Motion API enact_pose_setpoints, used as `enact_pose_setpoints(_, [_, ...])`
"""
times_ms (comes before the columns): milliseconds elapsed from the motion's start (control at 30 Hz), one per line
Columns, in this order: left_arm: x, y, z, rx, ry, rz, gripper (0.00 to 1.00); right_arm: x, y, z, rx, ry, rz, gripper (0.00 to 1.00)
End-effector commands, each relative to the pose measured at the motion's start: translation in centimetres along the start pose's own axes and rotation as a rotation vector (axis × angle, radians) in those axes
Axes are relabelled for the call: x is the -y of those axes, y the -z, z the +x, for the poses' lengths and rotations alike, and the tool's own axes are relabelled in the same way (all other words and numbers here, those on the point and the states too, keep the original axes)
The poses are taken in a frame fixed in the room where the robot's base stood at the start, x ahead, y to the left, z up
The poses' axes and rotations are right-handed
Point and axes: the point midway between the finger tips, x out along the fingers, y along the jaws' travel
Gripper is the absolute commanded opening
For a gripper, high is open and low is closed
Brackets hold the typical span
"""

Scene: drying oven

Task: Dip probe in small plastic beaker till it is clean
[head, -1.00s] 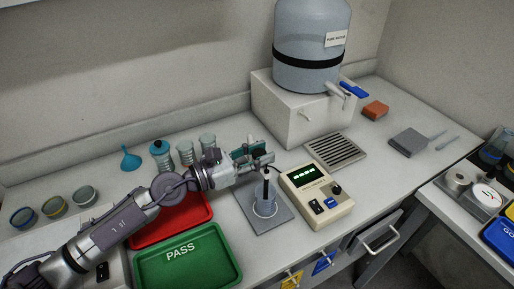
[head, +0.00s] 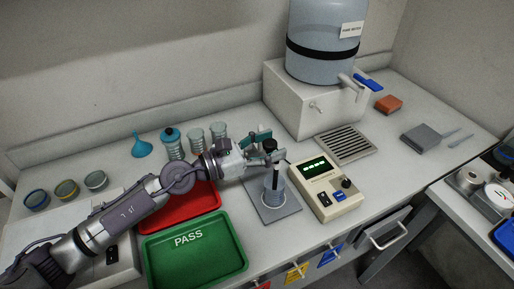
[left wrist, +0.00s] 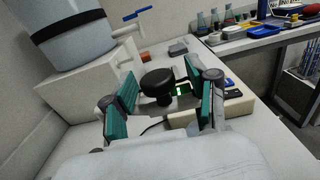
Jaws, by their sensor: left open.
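The probe (head: 276,174) has a black cap and a dark stem. It stands upright with its lower end in the small clear plastic beaker (head: 274,192) on a grey plate (head: 284,212). My left gripper (head: 266,145) is open at the probe's top. In the left wrist view, its teal finger pads (left wrist: 158,98) stand apart on both sides of the black probe cap (left wrist: 158,84), with gaps visible. The beaker is hidden in that view. The meter (head: 325,188) with a green display stands just right of the beaker. My right gripper is not in view.
A green PASS tray (head: 240,268) and a red tray (head: 210,205) lie left of the beaker. Several cups and beakers stand along the back left. A water tank (head: 325,50) on a white box and a drain grille (head: 346,144) are behind the meter.

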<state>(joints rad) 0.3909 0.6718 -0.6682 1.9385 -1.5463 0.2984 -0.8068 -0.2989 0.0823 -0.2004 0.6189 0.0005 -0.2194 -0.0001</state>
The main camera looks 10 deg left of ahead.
Motion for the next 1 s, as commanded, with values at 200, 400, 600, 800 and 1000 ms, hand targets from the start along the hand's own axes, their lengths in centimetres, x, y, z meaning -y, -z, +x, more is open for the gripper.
enact_pose_setpoints(200, [0.0, 0.3, -3.5, -0.005, -0.003, -0.003, 0.58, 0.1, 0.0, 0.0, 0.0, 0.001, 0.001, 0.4])
enact_pose_setpoints(400, [0.1, 0.3, -7.7, -0.006, -0.001, -0.003, 0.58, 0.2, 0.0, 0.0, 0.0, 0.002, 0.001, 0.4])
enact_pose_setpoints(600, [0.1, 0.2, -10.5, -0.004, 0.0, -0.001, 0.58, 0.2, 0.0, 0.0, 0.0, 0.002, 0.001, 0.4])
enact_pose_setpoints(800, [0.0, 0.1, -11.7, -0.003, 0.001, 0.0, 0.58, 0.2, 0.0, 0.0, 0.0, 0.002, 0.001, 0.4])
enact_pose_setpoints(1000, [0.1, 0.1, -11.8, -0.003, 0.001, 0.001, 0.58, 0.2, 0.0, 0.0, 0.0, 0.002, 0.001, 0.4])
